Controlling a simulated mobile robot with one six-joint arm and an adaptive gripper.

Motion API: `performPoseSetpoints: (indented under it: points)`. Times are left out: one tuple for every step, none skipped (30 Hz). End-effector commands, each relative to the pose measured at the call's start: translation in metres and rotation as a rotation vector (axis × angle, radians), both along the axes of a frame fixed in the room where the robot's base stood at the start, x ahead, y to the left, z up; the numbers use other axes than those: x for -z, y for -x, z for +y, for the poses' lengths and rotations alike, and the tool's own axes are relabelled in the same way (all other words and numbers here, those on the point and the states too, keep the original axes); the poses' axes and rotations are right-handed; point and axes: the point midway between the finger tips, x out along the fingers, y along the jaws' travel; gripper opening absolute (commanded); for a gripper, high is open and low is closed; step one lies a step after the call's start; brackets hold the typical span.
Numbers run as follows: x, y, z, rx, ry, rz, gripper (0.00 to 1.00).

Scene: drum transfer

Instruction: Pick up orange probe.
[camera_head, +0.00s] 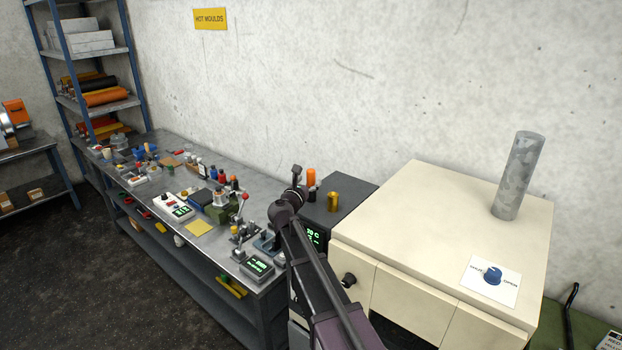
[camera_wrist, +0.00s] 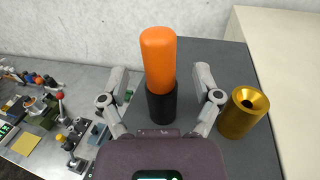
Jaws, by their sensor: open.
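The orange probe (camera_wrist: 158,58) stands upright in the wrist view, an orange cylinder with a black lower part (camera_wrist: 160,104). My gripper (camera_wrist: 160,84) is open, with one finger on each side of the probe. The fingers look apart from it, and no contact shows. In the head view my gripper (camera_head: 297,180) is seen from behind, just left of the probe.
A brass cylinder (camera_wrist: 243,113) with a hole in its top stands close to the right of the probe. A large cream cabinet (camera_head: 430,235) with a grey pipe (camera_head: 518,175) is on the right. A cluttered workbench (camera_head: 215,230) extends left. The wall (camera_head: 400,80) is behind.

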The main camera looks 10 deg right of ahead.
Motion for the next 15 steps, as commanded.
performPoseSetpoints:
  points:
    - [0.000,-0.008,-0.003,0.001,0.000,0.000,0.81]
    - [0.000,-0.010,-0.004,0.001,0.000,0.000,0.81]
    - [0.000,-0.013,-0.006,0.001,0.000,0.000,0.81]
    - [0.000,-0.015,-0.007,0.000,0.000,0.000,0.81]
    - [0.000,-0.016,-0.008,0.000,0.000,0.000,0.81]
    - [0.000,-0.017,-0.009,0.000,0.000,0.000,0.81]
    - [0.000,-0.018,-0.010,0.000,0.000,0.000,0.81]
    - [0.000,-0.018,-0.010,-0.001,0.000,0.000,0.81]
    - [0.000,-0.018,-0.010,-0.001,0.000,0.000,0.81]
    - [0.000,-0.018,-0.010,-0.001,0.000,0.000,0.81]
    - [0.000,-0.018,-0.010,-0.001,0.000,0.000,0.81]
    - [0.000,-0.018,-0.010,-0.001,0.000,0.000,0.81]
    - [0.000,-0.018,-0.010,-0.001,0.000,0.000,0.81]
    - [0.000,-0.018,-0.010,-0.001,0.000,0.000,0.81]
    - [0.000,-0.018,-0.010,-0.001,0.000,0.000,0.81]
